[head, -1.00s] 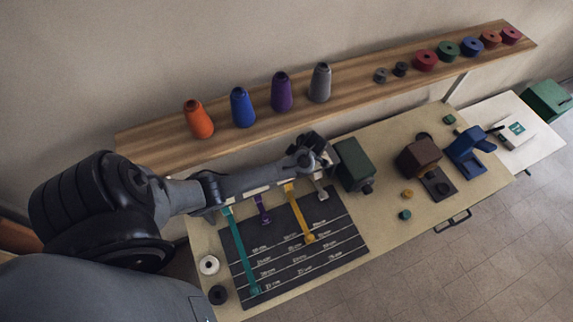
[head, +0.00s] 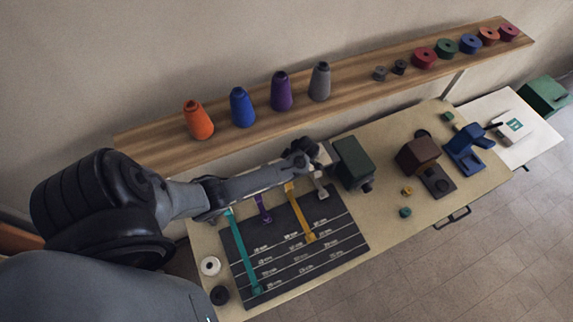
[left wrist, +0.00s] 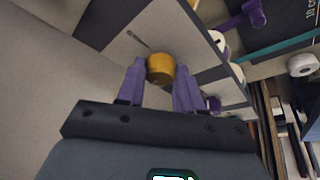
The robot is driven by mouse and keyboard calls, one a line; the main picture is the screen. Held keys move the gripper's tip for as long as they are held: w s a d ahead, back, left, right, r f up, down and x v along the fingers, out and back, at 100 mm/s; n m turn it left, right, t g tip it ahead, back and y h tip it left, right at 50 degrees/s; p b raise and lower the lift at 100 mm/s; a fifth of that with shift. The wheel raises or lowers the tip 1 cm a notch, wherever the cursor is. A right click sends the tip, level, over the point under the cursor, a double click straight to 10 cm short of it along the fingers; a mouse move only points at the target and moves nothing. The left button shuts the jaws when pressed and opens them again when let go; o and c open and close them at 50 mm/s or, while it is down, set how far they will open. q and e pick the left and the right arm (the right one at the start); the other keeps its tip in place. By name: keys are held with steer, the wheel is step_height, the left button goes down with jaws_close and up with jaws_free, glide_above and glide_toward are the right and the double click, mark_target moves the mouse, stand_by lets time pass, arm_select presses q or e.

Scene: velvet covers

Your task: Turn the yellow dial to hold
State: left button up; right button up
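The yellow dial (left wrist: 160,68) shows in the left wrist view as a short round knob on a grey panel (left wrist: 110,28). A thin dark mark lies on the panel up and left of it. My left gripper (left wrist: 158,78) has its two purple fingers apart, one on each side of the dial; I cannot tell whether they touch it. In the head view my left gripper (head: 308,152) is over the back of the table, beside the dark green box, and the dial there is hidden. Any wording around the dial is not readable. My right gripper is not in view.
A dark board (head: 285,250) with teal, purple, yellow and grey straps lies below my left arm. The dark green box (head: 353,160) stands right of the gripper. A brown block (head: 418,155) and blue device (head: 465,150) stand farther right. A shelf (head: 350,98) with cones and spools runs behind.

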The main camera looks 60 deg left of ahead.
arm_select(q)
steer(key=c, duration=0.4)
steer(key=shift+m, duration=0.3)
steer(key=m+t, duration=0.1)
steer(key=m, duration=0.2)
steer(key=shift+s+y, duration=0.15)
steer(key=shift+y, duration=0.25)
steer(key=m+t, duration=0.1)
steer(key=m, duration=0.1)
steer(key=m+t, duration=0.1)
steer(key=m, duration=0.2)
steer(key=shift+s+d, duration=0.1)
steer(key=shift+s, duration=0.1)
steer(key=m+t, duration=0.1)
steer(key=m, duration=0.2)
steer(key=m+t+h, duration=0.1)
steer(key=m, duration=0.2)
steer(key=shift+s, duration=0.1)
steer(key=shift+a+m+t+h, duration=0.2)
steer(key=shift+m+t+h, duration=0.3)
steer(key=shift+m, duration=1.1)
